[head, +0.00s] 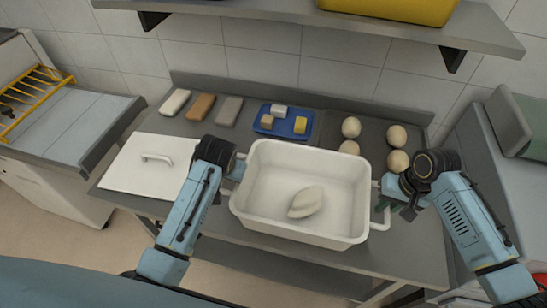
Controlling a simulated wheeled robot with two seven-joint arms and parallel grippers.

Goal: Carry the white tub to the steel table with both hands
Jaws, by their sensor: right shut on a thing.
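The white tub (300,237) is in the middle of the head view, over the front part of the steel table (420,262). A pale dough piece (306,202) lies inside it. My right gripper (388,192) is shut on the handle at the tub's right side. My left gripper (236,172) is at the tub's left side, where its fingers are mostly hidden by the wrist and the tub wall. I cannot tell whether the tub's base touches the table top.
A white lid (130,178) lies at the table's left. Several bars (201,107), a blue tray (270,133) with small blocks and several round dough balls (397,137) stand along the back. A shelf (300,14) with a yellow container (390,8) hangs above.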

